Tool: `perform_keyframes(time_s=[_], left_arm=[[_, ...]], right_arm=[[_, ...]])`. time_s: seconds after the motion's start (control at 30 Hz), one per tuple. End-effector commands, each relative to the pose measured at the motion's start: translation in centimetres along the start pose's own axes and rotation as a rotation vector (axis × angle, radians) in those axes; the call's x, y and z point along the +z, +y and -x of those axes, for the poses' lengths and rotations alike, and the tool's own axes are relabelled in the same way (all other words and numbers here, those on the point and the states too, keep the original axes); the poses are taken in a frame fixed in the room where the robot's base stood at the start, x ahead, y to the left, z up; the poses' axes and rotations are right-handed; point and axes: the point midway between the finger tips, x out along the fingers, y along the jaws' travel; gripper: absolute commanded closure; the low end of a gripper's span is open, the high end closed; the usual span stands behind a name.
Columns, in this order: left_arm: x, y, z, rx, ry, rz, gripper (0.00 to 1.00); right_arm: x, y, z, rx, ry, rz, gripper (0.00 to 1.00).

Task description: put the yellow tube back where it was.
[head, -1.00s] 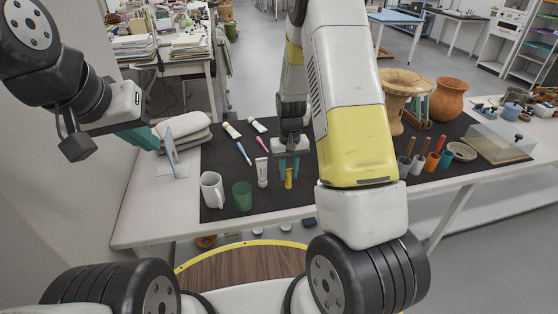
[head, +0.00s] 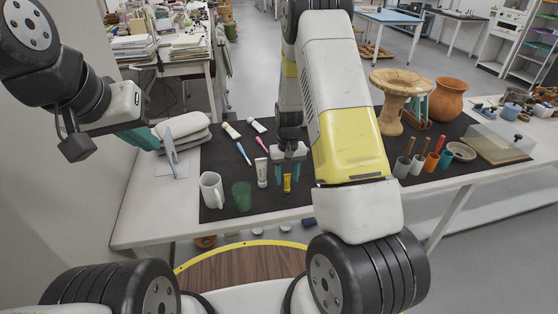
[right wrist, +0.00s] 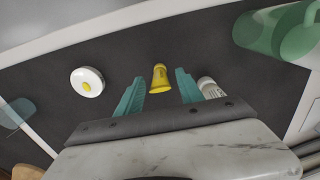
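The yellow tube (head: 287,183) stands on the dark mat (head: 225,165), just right of a white upright tube (head: 262,172). In the right wrist view the yellow tube (right wrist: 160,79) is between the teal fingers of my right gripper (right wrist: 160,88), with a gap on both sides. My right gripper (head: 287,172) is open over it in the head view. The white tube (right wrist: 210,88) is close beside one finger in the wrist view. My left gripper (head: 138,139) is at the left by the folded cloths; its finger gap cannot be made out.
A white mug (head: 212,190) and a green cup (head: 242,196) stand left of the tubes. Several tubes and a blue brush (head: 244,153) lie behind. A white disc with a yellow centre (right wrist: 87,82) lies on the mat in the wrist view. Several cups with tools stand at right.

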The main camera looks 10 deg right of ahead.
Motion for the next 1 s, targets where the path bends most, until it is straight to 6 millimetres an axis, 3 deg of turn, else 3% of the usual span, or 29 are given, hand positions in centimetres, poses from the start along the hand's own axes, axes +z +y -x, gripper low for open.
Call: perform_keyframes(time_s=[0.3,0.43,0.8,1.0], left_arm=[[0.0,0.0,0.0,0.000,0.000,0.000,1.00],[0.0,0.0,0.0,0.000,0.000,0.000,1.00],[0.0,0.0,0.0,0.000,0.000,0.000,1.00],[0.0,0.0,0.0,0.000,0.000,0.000,1.00]], right_arm=[[0.0,0.0,0.1,0.000,0.000,0.000,0.54],[-0.1,0.0,1.1,-0.001,0.002,0.000,0.54],[-0.1,0.0,8.7,-0.001,0.005,0.000,0.54],[-0.1,0.0,11.5,0.000,0.002,0.000,0.54]])
